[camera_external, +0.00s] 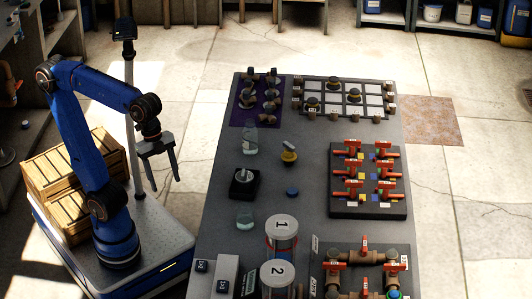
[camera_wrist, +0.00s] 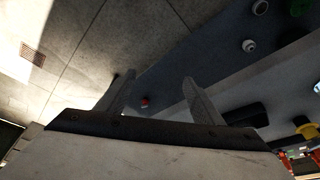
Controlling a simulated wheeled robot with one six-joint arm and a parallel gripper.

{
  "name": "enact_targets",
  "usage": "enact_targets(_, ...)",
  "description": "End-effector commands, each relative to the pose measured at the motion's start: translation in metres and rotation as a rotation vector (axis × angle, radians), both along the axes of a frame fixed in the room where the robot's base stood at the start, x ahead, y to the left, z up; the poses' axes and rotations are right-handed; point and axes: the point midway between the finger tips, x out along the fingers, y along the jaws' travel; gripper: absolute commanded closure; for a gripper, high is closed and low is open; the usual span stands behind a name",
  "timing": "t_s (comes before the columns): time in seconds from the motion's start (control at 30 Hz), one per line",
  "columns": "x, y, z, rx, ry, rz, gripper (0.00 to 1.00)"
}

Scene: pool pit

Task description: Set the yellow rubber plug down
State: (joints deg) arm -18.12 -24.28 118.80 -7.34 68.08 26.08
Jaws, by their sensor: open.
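A small yellow object (camera_external: 289,155), which looks like the yellow rubber plug, stands on the grey table near its middle, between a clear bottle and the red-handled valve board. A yellow piece (camera_wrist: 305,128) also shows at the right edge of the wrist view; I cannot tell if it is the same one. My gripper (camera_external: 165,184) hangs left of the table, pointing down, clear of the table edge. Its two fingers are apart with nothing between them, and in the wrist view my gripper (camera_wrist: 158,80) is also empty.
On the table (camera_external: 225,160) stand a clear bottle (camera_external: 250,141), a black block (camera_external: 244,184), a blue disc (camera_external: 292,192) and two numbered jars (camera_external: 281,240). A valve board (camera_external: 368,207) is at right. A purple mat (camera_external: 243,112) and a grid tray (camera_external: 344,84) lie at the back.

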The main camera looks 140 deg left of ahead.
Motion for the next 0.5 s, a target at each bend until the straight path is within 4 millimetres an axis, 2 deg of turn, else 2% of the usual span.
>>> enact_targets(0.03,-0.016,-0.015,-0.012,0.001,-0.006,0.004,0.39)
enact_targets(0.2,-0.065,-0.051,-0.059,0.0,-0.031,0.045,0.39)
enact_targets(0.4,-0.114,-0.077,-0.112,-0.01,-0.064,0.084,0.39)
enact_targets(0.5,-0.13,-0.083,-0.131,-0.015,-0.076,0.097,0.39)
